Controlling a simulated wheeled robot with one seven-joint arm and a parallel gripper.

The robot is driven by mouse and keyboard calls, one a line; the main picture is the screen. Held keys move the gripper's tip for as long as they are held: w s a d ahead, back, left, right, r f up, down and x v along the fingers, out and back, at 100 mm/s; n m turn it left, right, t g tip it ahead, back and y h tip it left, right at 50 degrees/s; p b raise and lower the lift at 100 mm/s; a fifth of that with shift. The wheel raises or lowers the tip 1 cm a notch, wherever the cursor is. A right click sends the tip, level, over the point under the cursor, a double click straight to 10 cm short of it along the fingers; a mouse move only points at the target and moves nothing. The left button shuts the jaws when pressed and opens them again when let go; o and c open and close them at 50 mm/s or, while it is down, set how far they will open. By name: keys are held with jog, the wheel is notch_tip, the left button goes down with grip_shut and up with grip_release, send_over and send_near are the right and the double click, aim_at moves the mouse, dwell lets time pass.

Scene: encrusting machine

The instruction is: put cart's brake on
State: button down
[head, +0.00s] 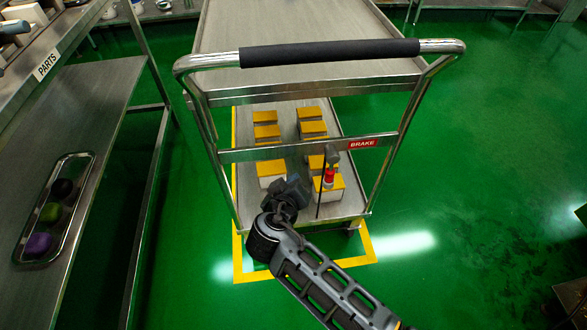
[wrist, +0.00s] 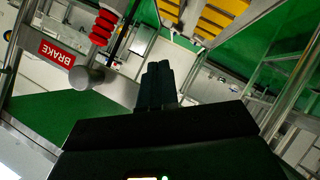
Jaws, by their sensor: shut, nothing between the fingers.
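The metal cart (head: 300,88) stands with its black-sleeved push handle (head: 330,52) facing me. A red label reading BRAKE (head: 363,143) is on its crossbar. Next to the label is the brake lever, with a dark rod and a red ribbed grip (head: 328,178). The grip also shows at the upper left of the wrist view (wrist: 103,25), with a grey round-ended knob (wrist: 88,78) near it. My gripper (head: 293,186) is left of the lever in the head view. Its fingers (wrist: 160,72) are together and empty, apart from the red grip.
Several white boxes with yellow tops (head: 268,132) sit on the cart's lower shelf. Yellow floor tape (head: 245,276) borders the cart.

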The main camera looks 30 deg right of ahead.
jog(key=s+d+f+n+h+b, duration=0.2)
jog(key=d+f+n+h+b, duration=0.2)
jog(key=d+f+b, duration=0.1)
jog(key=shift+d+f+n+t+h+b, duration=0.3)
jog(key=shift+d+f+n+b, duration=0.1)
jog(key=shift+b, duration=0.45)
jog(key=shift+d, duration=0.15)
